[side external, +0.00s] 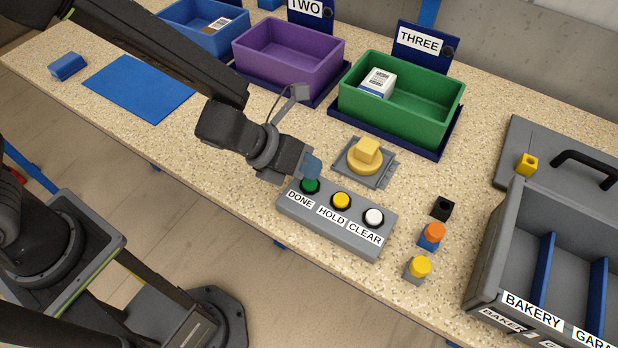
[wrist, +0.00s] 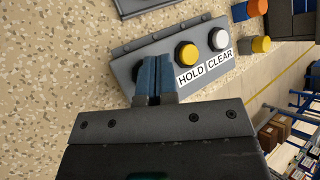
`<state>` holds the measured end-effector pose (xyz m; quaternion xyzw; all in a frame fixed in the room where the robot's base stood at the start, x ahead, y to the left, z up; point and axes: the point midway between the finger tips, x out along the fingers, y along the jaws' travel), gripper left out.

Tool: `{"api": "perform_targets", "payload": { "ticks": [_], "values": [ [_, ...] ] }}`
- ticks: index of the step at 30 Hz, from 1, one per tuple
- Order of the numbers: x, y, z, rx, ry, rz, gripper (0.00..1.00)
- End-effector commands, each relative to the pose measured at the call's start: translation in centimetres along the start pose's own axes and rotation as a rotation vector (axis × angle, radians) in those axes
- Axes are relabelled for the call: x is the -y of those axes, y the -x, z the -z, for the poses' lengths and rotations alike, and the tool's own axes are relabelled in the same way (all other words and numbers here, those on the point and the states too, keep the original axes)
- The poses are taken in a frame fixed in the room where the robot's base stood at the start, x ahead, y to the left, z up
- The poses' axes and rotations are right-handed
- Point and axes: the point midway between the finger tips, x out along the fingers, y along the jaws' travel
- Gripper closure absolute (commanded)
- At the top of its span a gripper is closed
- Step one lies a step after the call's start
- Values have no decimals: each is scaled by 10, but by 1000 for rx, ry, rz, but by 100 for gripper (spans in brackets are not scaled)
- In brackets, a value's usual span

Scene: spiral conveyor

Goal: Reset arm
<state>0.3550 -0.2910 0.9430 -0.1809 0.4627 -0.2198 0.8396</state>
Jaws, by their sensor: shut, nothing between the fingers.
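My gripper (side external: 311,168) is shut and empty, with its blue fingertips over the green DONE button (side external: 309,186) at the left end of the grey button box (side external: 328,224). In the wrist view the closed fingers (wrist: 155,78) cover that end of the box, and the green button is hidden. I cannot tell whether the fingertips touch the button. The yellow HOLD button (side external: 341,200) and white CLEAR button (side external: 373,217) are uncovered. They also show in the wrist view, yellow (wrist: 187,54) and white (wrist: 218,39).
Behind the box is a yellow knob (side external: 366,156) on a grey plate. Blue, purple (side external: 290,58) and green (side external: 430,112) bins stand at the back; the green one holds a white box (side external: 377,83). Small blocks (side external: 432,236) and a grey divided tray (side external: 502,232) are right. A blue mat (side external: 140,88) lies left.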

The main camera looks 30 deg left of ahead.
Motion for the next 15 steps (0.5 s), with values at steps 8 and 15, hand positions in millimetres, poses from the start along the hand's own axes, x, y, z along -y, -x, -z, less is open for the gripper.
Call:
{"api": "perform_targets", "payload": {
  "ticks": [8,15],
  "values": [
    [-4,9,-10,29,65,-24,100],
    [-41,99,-70,292,714,-183,100]
  ]
}}
